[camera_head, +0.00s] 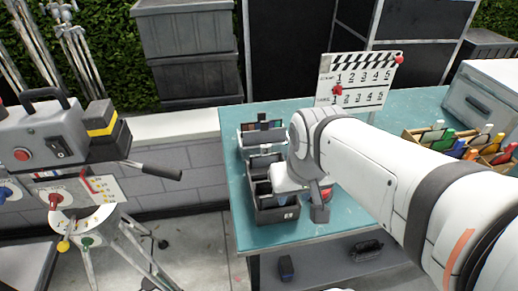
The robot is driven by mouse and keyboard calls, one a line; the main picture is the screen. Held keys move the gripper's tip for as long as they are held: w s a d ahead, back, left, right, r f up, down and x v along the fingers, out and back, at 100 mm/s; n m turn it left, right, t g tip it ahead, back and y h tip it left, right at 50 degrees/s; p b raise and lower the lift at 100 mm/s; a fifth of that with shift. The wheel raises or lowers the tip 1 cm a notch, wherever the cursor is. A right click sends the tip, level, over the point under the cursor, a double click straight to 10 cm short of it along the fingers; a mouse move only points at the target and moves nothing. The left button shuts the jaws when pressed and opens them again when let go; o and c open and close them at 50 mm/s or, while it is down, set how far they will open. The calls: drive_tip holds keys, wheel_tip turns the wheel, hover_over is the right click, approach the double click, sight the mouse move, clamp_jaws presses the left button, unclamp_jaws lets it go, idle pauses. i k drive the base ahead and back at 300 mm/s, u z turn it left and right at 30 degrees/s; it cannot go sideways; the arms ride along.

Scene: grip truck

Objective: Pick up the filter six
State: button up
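I cannot tell which item is filter six; no readable filter number shows. A dark divided case (262,211) stands near the front left corner of the teal table, with a small white label on its front. Another divided case (249,140) behind it holds several dark and coloured slats (263,126). My gripper (304,199) reaches down at the right side of the front case, over its right part. My arm and wrist hide that part of the case and what lies between the fingers, so I cannot tell whether the gripper is open or shut.
A clapperboard (360,77) stands at the back of the teal table (236,185). A wooden rack (414,139) with coloured tabs and a grey case (487,100) are at the right. A camera on a tripod (45,135) stands left, its handle pointing towards the table.

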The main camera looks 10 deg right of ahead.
sight(267, 202)
drive_tip(key=u, duration=1.15)
drive_tip(key=k, duration=1.55)
drive_tip(key=z, duration=0.45)
drive_tip(key=i, duration=1.05)
drive_tip(key=z, duration=0.1)
